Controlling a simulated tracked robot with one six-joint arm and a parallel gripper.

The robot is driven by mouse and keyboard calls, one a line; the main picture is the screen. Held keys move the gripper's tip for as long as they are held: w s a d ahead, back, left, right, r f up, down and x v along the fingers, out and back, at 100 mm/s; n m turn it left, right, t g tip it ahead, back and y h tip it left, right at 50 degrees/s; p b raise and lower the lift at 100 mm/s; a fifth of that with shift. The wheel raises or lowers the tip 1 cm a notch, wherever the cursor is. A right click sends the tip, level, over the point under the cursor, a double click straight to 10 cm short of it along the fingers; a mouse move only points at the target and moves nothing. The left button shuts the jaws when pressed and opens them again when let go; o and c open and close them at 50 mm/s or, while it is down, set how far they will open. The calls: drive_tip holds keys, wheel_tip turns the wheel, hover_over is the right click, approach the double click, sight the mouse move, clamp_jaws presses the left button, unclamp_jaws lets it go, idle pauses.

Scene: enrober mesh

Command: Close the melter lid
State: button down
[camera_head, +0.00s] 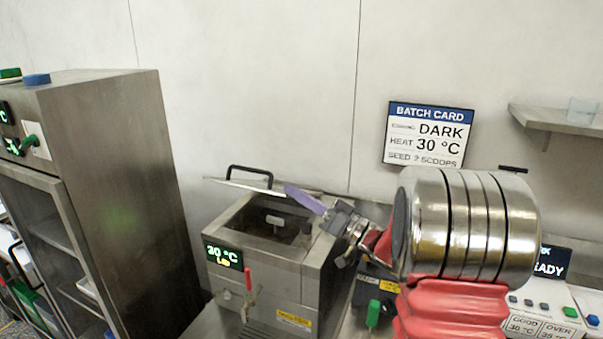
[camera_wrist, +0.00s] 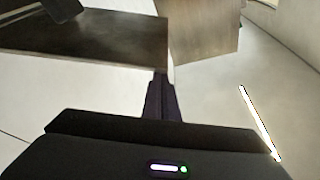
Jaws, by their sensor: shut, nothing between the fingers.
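The melter (camera_head: 275,275) is a steel box with a green 30 °C display on its front. Its top opening is uncovered, showing a dark inside. The melter lid (camera_head: 236,184) is open behind the opening, seen almost edge-on, with a black bar handle (camera_head: 250,172) on it. My gripper (camera_head: 290,190) has purple fingers, shut and empty, at the right end of the lid, above the melter's rear edge. I cannot tell whether they touch the lid. In the wrist view the shut fingers (camera_wrist: 162,85) point at the corner of a dark plate (camera_wrist: 100,38), which looks like the lid.
A tall steel cabinet (camera_head: 110,170) stands left of the melter. A red-handled tap (camera_head: 248,285) sticks out from the melter front. A batch card (camera_head: 428,135) and a shelf (camera_head: 555,120) are on the wall behind. A green-handled device (camera_head: 373,313) stands close right of the melter.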

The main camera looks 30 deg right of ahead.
drive_tip(key=shift+n, duration=0.6)
drive_tip(key=f, duration=0.2)
drive_tip(key=s+a+f, duration=0.1)
drive_tip(key=f, duration=0.3)
drive_tip(key=shift+s+a+f, duration=0.1)
drive_tip(key=shift+s+a, duration=0.2)
drive_tip(key=shift+s, duration=0.1)
drive_tip(key=shift+a+f+y, duration=0.25)
drive_tip(key=shift+f+y, duration=0.05)
drive_tip(key=shift+r, duration=0.1)
wheel_tip(320, 180, up, 10)
